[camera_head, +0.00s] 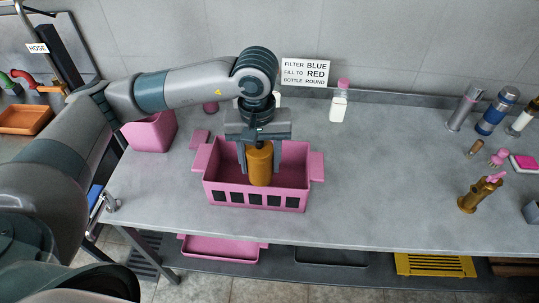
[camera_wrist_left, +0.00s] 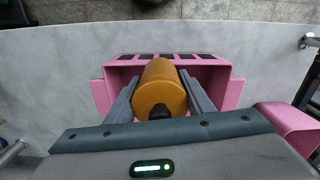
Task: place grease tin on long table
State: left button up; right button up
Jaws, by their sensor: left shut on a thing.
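The grease tin (camera_head: 260,166) is an orange-brown cylinder with a dark knob on its end. My left gripper (camera_head: 259,148) is shut on it from above, in the head view over the pink crate (camera_head: 255,196). In the left wrist view the tin (camera_wrist_left: 160,88) sits between the two grey fingers (camera_wrist_left: 160,100), with the crate (camera_wrist_left: 226,92) behind it. The tin's lower end appears inside the crate; I cannot tell whether it touches the crate floor. The long table (camera_head: 380,190) is a grey counter under the crate. My right gripper is in neither view.
A pink bin (camera_head: 150,132) stands left of the crate. A white bottle with a pink cap (camera_head: 339,105) stands at the back. A brass fitting (camera_head: 480,194) and several cylinders stand at the right. The table between crate and fitting is clear.

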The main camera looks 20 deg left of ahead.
pick_arm(q)
jog(key=m, duration=0.1)
jog(key=s+m, duration=0.1)
jog(key=m, duration=0.1)
jog(key=s+a+m, duration=0.1)
jog(key=shift+s+r+m, duration=0.2)
jog(key=shift+r+m, duration=0.15)
jog(key=shift+m, duration=0.05)
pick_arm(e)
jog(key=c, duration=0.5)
pick_arm(q)
jog(key=shift+d, duration=0.1)
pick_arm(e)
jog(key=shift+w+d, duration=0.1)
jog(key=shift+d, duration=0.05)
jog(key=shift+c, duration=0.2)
